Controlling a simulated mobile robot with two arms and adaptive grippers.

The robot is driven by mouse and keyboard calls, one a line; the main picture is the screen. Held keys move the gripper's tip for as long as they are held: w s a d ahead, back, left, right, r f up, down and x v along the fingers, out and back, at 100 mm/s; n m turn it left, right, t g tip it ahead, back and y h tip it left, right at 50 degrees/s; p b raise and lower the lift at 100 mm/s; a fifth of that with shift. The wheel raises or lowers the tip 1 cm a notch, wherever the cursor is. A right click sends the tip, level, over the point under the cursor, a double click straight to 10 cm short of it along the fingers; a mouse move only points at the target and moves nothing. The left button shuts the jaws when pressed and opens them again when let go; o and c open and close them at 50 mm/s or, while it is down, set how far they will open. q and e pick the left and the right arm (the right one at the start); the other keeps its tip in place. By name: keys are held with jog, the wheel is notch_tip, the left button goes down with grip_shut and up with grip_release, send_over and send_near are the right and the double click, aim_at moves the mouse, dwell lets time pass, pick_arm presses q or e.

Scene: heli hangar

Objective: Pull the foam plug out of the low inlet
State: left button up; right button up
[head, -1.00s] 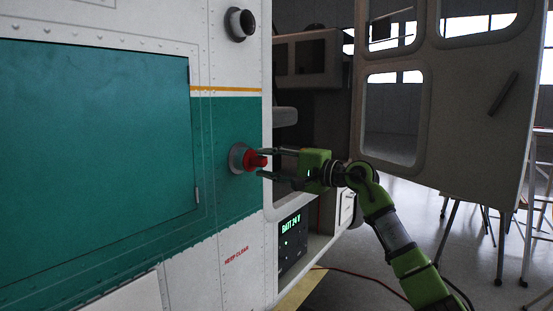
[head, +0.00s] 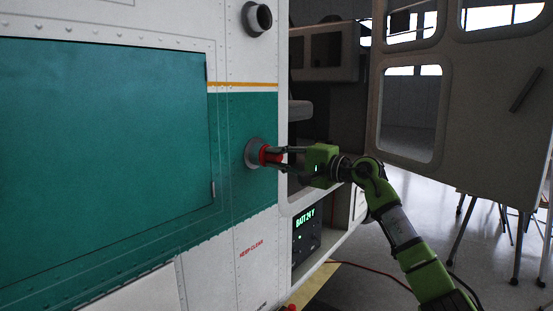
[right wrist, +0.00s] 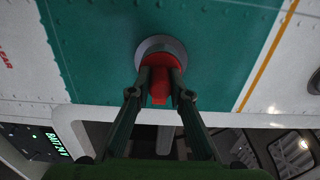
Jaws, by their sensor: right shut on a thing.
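The red foam plug (head: 269,154) sits in the grey ring of the low inlet (head: 251,153) on the green band of the helicopter's side. My right gripper (head: 276,154) has come in from the right and is shut on the plug. In the right wrist view the two fingers (right wrist: 160,83) press on either side of the red plug (right wrist: 160,68), with the grey inlet ring (right wrist: 150,46) around its far end. How deep the plug sits is hidden. My left gripper is not in view.
A higher round inlet (head: 258,18) is open and dark. An open cabin door (head: 455,110) stands at the right. A battery unit (head: 307,230) with a green display is below my right arm. A red cable (head: 378,275) runs near the floor. A red object (head: 291,307) shows at the bottom edge.

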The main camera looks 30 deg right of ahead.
jog(key=shift+s, duration=0.15)
dwell(0.4)
jog(key=b+v, duration=0.6)
jog(key=v, duration=0.2)
jog(key=shift+s+d, duration=0.25)
jog(key=shift+s, duration=0.1)
dwell(1.2)
dwell(0.6)
